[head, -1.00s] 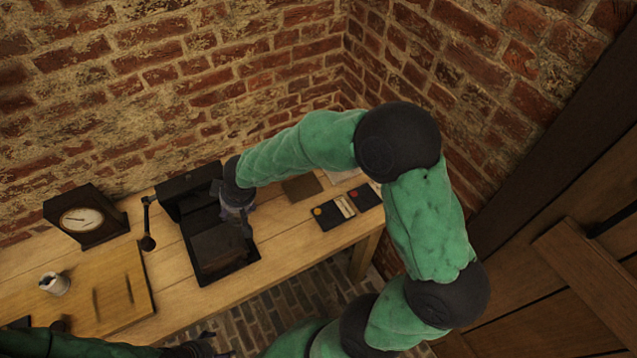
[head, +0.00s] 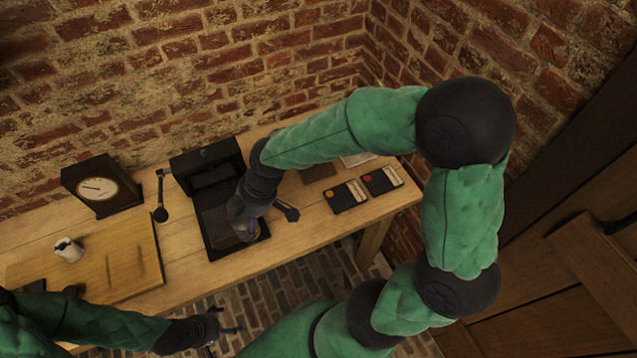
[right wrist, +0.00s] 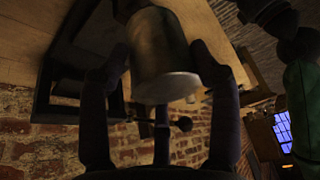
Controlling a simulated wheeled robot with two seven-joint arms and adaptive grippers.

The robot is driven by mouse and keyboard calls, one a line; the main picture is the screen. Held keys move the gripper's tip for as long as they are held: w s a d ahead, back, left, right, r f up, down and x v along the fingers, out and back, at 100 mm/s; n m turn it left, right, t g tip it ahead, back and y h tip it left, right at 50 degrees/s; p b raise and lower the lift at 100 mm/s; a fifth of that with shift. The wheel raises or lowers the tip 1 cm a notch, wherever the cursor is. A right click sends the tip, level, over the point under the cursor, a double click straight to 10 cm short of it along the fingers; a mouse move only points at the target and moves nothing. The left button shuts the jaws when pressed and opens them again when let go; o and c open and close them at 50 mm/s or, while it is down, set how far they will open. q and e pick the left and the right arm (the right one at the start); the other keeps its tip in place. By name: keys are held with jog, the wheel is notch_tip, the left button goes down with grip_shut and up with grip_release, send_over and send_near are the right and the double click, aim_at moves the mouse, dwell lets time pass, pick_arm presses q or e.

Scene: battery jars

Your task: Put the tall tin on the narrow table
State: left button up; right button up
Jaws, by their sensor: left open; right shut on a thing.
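My right gripper (head: 262,222) is over the black open box on the wooden table (head: 300,245). It is shut on a metal tin, a plain cylinder with a pale flat end. The tin (right wrist: 165,50) sits between the two fingers in the right wrist view, where the right gripper (right wrist: 160,72) fills the lower middle. In the head view a small brownish part of it (head: 246,231) shows by the fingers; the rest is hidden. My left gripper (head: 228,322) is open and empty, low in the head view, in front of the table's edge. I cannot tell whether this is the narrow table.
The black box (head: 228,246) has a raised back part. A dark clock (head: 97,188), a thin black stand (head: 161,212), a white cup (head: 68,249) on a wooden board (head: 130,245) are left. Brick walls stand behind.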

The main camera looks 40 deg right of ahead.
jog(key=d+f+b, duration=0.1)
jog(key=d+f, duration=0.2)
jog(key=d, duration=0.1)
jog(key=w+d+f+b, duration=0.1)
jog(key=d+f, duration=0.2)
jog(key=d, duration=0.1)
jog(key=d+f+b, duration=0.2)
jog(key=d+f, duration=0.1)
jog(key=d, duration=0.2)
jog(key=shift+w+d+f, duration=0.1)
jog(key=shift+w+f, duration=0.25)
jog(key=shift+w, duration=0.05)
jog(key=shift+d+f+b, duration=0.1)
jog(key=shift+f+b, duration=0.5)
jog(key=shift+f, duration=1)
jog(key=shift+f, duration=0.1)
jog(key=o, duration=1.3)
jog(key=shift+c, duration=0.2)
